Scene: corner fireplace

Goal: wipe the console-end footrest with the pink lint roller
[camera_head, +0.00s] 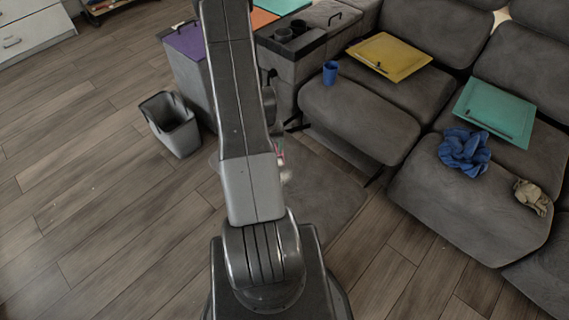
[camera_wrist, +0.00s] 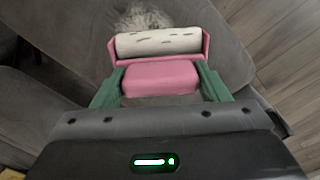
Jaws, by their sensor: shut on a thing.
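My gripper (camera_wrist: 160,84) is shut on the pink lint roller (camera_wrist: 160,72), with one green finger on each side of its pink body. Its white roller (camera_wrist: 158,41), marked with dark flecks, points away from the gripper. A pale fuzzy patch (camera_wrist: 144,18) lies just beyond the roller on a grey padded surface (camera_wrist: 225,60); contact cannot be told. In the head view a low grey footrest (camera_head: 325,195) extends from the sofa's console end. My arm hides part of it and most of the gripper; only a small bit of pink and green shows.
A grey bin (camera_head: 172,125) stands on the wood floor left of my arm. A blue cup (camera_head: 330,72), a yellow board (camera_head: 390,56), a teal board (camera_head: 497,110), a blue cloth (camera_head: 464,152) and a crumpled tan thing (camera_head: 531,197) lie on the seats. Floor at left is open.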

